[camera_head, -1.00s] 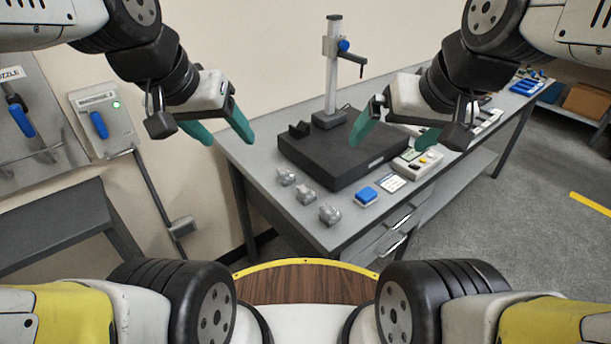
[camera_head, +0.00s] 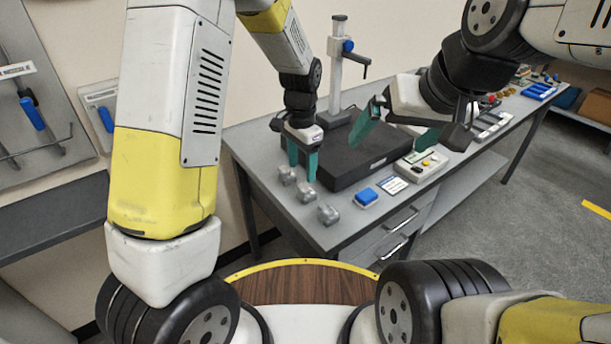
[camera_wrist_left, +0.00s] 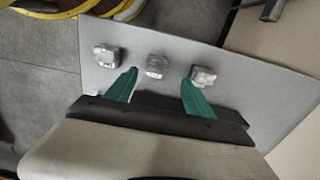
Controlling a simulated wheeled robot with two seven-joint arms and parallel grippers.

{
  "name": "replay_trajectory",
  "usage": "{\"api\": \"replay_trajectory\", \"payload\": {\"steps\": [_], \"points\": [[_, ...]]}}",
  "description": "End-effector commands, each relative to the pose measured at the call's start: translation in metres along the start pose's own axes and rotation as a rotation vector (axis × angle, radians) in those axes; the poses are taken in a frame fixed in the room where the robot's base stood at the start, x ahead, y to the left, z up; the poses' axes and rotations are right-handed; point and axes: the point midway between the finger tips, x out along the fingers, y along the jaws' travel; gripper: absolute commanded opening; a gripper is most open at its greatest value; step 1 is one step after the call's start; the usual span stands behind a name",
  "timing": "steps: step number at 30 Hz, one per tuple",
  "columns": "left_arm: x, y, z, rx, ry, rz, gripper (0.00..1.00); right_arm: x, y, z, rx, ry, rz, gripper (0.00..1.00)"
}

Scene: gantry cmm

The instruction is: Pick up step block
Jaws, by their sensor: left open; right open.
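Three small grey metal blocks stand in a row near the table's left edge: a far one (camera_head: 287,174), a middle one (camera_head: 306,193) and a near one (camera_head: 328,214). I cannot tell which is the step block. They also show in the left wrist view, with the middle one (camera_wrist_left: 157,66) just beyond the gap between the fingertips. My left gripper (camera_head: 302,172) is open and empty, fingers pointing down by the far and middle blocks, apart from the middle one. My right gripper (camera_head: 391,141) is open and empty, in front of the black plate in the head view.
A black slab (camera_head: 350,165) with a gauge stand (camera_head: 337,75) fills the table middle. A blue block (camera_head: 366,196), a white card (camera_head: 392,185) and a control box (camera_head: 421,165) lie along the front edge. Wall panels stand at the left.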

Motion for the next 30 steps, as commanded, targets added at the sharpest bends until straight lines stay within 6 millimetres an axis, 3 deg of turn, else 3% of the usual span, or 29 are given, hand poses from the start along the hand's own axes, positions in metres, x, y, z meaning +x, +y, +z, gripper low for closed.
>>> {"api": "replay_trajectory", "payload": {"steps": [18, 27, 30], "points": [[0.075, 0.007, -0.006, 0.004, -0.006, 0.001, 0.62, 0.000, 0.000, 0.000, 0.000, 0.000, 0.000, 1.00], [0.080, 0.007, -0.006, 0.003, -0.004, 0.000, 0.62, 0.000, 0.000, 0.000, 0.000, 0.000, 0.000, 1.00], [0.079, 0.007, -0.006, 0.003, -0.004, 0.000, 0.42, 0.000, 0.000, 0.000, 0.000, 0.000, 0.000, 1.00]]}}
